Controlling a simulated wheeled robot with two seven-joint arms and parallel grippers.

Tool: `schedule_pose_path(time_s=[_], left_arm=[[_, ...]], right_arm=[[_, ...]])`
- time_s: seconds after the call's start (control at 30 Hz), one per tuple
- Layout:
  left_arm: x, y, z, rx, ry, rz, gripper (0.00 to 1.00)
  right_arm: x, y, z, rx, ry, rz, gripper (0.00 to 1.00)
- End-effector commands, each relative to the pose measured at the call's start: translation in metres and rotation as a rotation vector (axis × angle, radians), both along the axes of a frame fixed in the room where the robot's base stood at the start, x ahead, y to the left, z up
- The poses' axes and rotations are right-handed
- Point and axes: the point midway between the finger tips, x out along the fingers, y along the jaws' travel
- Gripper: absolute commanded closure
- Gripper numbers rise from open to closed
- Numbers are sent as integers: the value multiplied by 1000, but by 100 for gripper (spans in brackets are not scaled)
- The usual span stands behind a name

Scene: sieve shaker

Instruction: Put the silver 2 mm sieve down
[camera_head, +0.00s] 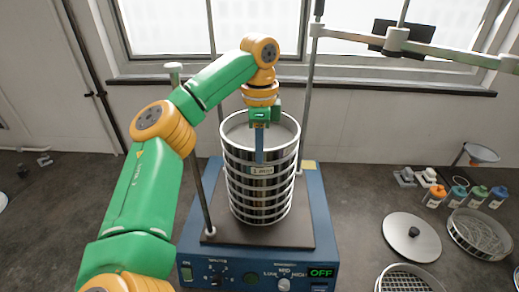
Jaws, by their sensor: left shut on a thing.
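A stack of silver sieves (258,200) stands on the dark plate of the blue sieve shaker (190,255). The silver top sieve (287,148) of the stack carries a label that is too small to read surely, perhaps 2 mm. My left gripper (261,158) points down at the front of this top sieve and is shut on its rim. The sieve sits in line with the stack, and I see no clear gap below it. Its inside shows pale, partly hidden by the gripper. My right gripper is not in view.
Upright rods (305,95) stand on both sides of the stack. The shaker's display (321,272) reads OFF. On the right lie a round lid (411,236), a sieve (481,235) and a coarse mesh sieve (408,282). Several small bottles (457,196) stand behind them. The bench at left is mostly clear.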

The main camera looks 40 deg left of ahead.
Motion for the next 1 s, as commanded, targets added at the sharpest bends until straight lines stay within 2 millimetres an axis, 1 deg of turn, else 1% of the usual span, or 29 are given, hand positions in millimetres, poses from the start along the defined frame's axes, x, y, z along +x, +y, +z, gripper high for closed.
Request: schedule_pose_path(time_s=[0.27, 0.3, 0.37, 0.4, 0.63, 0.73, 0.83, 1.0], left_arm=[[0, 0, -2, -1, -1, 0, 100], [0, 0, -1, -1, -1, 0, 82], [0, -1, -1, -1, -1, 0, 66], [0, -1, -1, -1, -1, 0, 63], [0, -1, -1, -1, -1, -1, 63], [0, -1, 3, -1, -1, -1, 63], [1, -1, 17, 0, -3, -1, 63], [1, -1, 48, 3, -3, 0, 63]], right_arm=[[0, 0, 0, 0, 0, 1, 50], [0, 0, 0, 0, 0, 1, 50], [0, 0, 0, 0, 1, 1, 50], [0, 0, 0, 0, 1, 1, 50], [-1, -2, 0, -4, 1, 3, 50], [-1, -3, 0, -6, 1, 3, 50], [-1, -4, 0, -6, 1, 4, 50], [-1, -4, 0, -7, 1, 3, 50]])
